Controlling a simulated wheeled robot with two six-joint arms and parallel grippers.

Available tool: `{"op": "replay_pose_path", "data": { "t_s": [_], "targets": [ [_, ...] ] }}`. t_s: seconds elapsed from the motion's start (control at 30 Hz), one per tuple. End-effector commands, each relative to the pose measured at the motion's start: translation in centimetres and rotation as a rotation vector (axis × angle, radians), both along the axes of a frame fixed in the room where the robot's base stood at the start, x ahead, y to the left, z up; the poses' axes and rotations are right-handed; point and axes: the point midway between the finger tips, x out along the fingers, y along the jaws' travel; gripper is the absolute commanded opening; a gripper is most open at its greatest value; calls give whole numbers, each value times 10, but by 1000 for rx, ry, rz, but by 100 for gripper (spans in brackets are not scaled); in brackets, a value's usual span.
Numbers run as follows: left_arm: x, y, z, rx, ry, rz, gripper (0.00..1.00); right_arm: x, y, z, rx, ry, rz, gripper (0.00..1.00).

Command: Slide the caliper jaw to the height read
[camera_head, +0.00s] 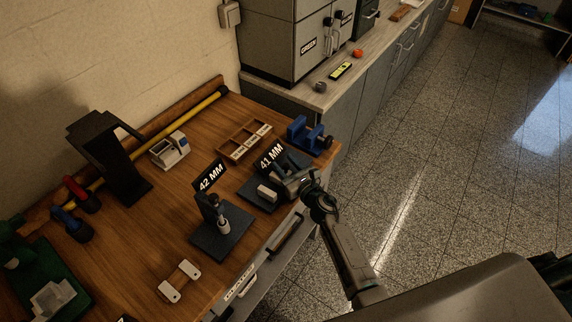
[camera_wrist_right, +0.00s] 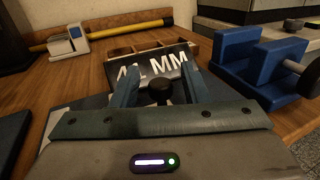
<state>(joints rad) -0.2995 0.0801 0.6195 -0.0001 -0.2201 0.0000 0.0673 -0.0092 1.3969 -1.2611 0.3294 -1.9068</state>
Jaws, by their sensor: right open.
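A dark plate (camera_head: 258,199) with a sign reading 41 MM (camera_head: 271,154) lies near the bench's right edge, a pale block (camera_head: 267,193) on it. My right gripper (camera_head: 287,166) is over this plate and hides part of it. In the right wrist view, its two fingers (camera_wrist_right: 160,82) are apart, with a black round knob (camera_wrist_right: 160,92) between them and gaps on both sides. The sign (camera_wrist_right: 155,66) stands just beyond. A second plate (camera_head: 218,243) with a 42 MM sign (camera_head: 211,176) carries an upright post and a grey cylinder (camera_head: 223,226). I cannot tell which part is the caliper jaw.
A blue vise (camera_head: 303,133) stands close to the right of the gripper. A wooden divided tray (camera_head: 237,153) is behind the 41 MM sign. A grey device (camera_head: 170,150), a black stand (camera_head: 120,165) and a two-ended pale piece (camera_head: 180,281) occupy the wooden bench (camera_head: 160,220).

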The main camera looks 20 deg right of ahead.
Motion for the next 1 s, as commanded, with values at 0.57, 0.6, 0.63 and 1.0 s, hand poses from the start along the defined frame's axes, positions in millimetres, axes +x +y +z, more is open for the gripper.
{"op": "replay_pose_path", "data": {
  "t_s": [0.57,0.6,0.63,1.0],
  "targets": [
    [1,0,-6,0,-1,0,36,0,-1,-1,0,0,0,11],
    [1,0,-5,0,-1,0,36,0,-1,0,0,0,0,11],
    [0,0,-5,0,-1,0,36,0,-1,0,0,0,0,11],
    [0,0,-5,0,-1,0,36,0,-1,0,0,0,0,41]
  ]
}}
